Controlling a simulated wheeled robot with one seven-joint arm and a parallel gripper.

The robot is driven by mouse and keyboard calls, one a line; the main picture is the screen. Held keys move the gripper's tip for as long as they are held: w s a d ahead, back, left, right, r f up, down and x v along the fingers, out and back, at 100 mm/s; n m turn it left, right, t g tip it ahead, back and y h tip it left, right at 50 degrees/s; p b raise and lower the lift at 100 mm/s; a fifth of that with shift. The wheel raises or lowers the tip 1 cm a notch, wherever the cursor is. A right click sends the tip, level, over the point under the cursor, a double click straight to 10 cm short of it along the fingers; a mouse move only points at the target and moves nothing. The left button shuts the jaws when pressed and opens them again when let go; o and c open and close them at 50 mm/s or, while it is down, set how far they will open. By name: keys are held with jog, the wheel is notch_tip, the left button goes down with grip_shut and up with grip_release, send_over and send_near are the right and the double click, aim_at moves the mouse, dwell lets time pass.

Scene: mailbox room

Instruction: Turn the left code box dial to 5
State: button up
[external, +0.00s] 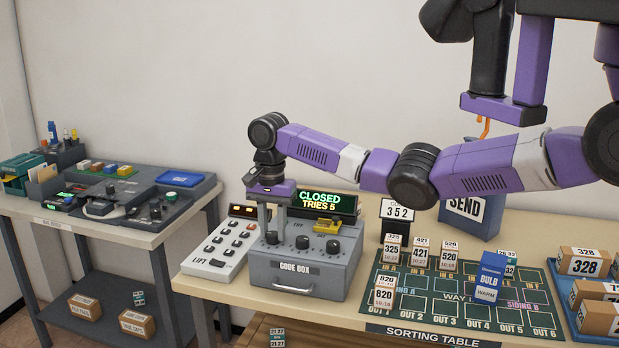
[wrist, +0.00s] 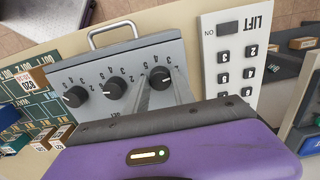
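The grey code box (external: 304,272) stands on the table with three black dials on its sloped top. The left dial (external: 272,238) is the rightmost one in the turned wrist view (wrist: 160,77); its setting is too small to read surely. My gripper (external: 272,232) points down at this dial. Its two fingers are apart, one on each side of the knob, in the wrist view too (wrist: 160,82). I see no clear contact with the knob. The middle dial (external: 302,242) and right dial (external: 332,246) are free. A display (external: 322,202) behind reads CLOSED, TRIES 5.
A white LIFT keypad (external: 222,245) stands close to the left of the box. A yellow item (external: 327,226) lies on the box's back. The sorting board (external: 440,312) with small numbered blocks and a blue BULB box (external: 489,277) is to the right.

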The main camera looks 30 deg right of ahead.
grip_shut()
jog(key=shift+n, duration=0.3)
jog(key=n+p, duration=0.2)
jog(key=n, duration=0.2)
jog(key=shift+r, duration=0.1)
jog(key=n+p, duration=0.1)
jog(key=n, duration=0.5)
jog(key=shift+n+p, duration=0.3)
jog(key=n, duration=1.2)
jog(key=shift+n, duration=0.4)
